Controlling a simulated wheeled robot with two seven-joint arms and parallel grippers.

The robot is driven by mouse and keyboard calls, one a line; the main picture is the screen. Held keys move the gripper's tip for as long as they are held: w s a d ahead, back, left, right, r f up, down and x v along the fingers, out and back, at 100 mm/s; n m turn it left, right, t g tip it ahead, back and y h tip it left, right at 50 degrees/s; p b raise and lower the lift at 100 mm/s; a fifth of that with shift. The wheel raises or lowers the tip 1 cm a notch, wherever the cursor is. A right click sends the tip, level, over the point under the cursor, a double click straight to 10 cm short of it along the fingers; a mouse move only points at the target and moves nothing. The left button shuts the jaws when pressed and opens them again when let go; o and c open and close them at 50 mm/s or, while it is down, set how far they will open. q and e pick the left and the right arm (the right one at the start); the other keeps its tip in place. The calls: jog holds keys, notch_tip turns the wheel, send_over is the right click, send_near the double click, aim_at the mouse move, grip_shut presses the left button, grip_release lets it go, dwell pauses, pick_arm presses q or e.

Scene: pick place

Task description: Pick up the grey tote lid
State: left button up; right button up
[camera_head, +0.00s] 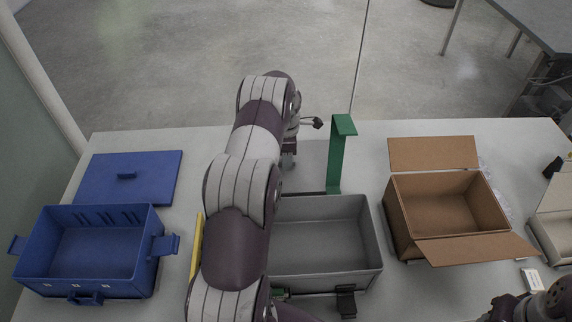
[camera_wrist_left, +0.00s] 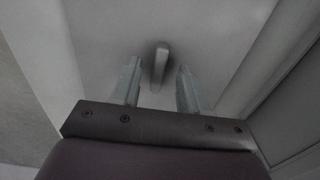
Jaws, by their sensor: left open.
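The grey tote lid (camera_head: 311,168) lies flat on the table behind the grey tote (camera_head: 330,206), partly hidden by my left arm. In the left wrist view the lid (camera_wrist_left: 105,35) fills most of the picture, with its raised bar handle (camera_wrist_left: 161,62) in the middle. My left gripper (camera_head: 288,161) points down over the lid. In the left wrist view its two fingers (camera_wrist_left: 158,74) are apart, with the handle showing between their tips. Contact with the handle cannot be told. My right gripper is out of view.
A green bracket (camera_head: 337,155) stands upright just right of the lid. A blue tote (camera_head: 90,245) and blue lid (camera_head: 140,185) are at left. An open cardboard box (camera_head: 440,205) stands at right. My right arm shows at the bottom right corner.

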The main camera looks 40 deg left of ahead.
pick_arm(q)
jog(key=shift+w+a+f, duration=0.1)
jog(key=shift+a+f, duration=0.05)
jog(key=shift+f, duration=0.4)
jog(key=shift+r, duration=0.1)
jog(key=c, duration=0.4)
grip_shut()
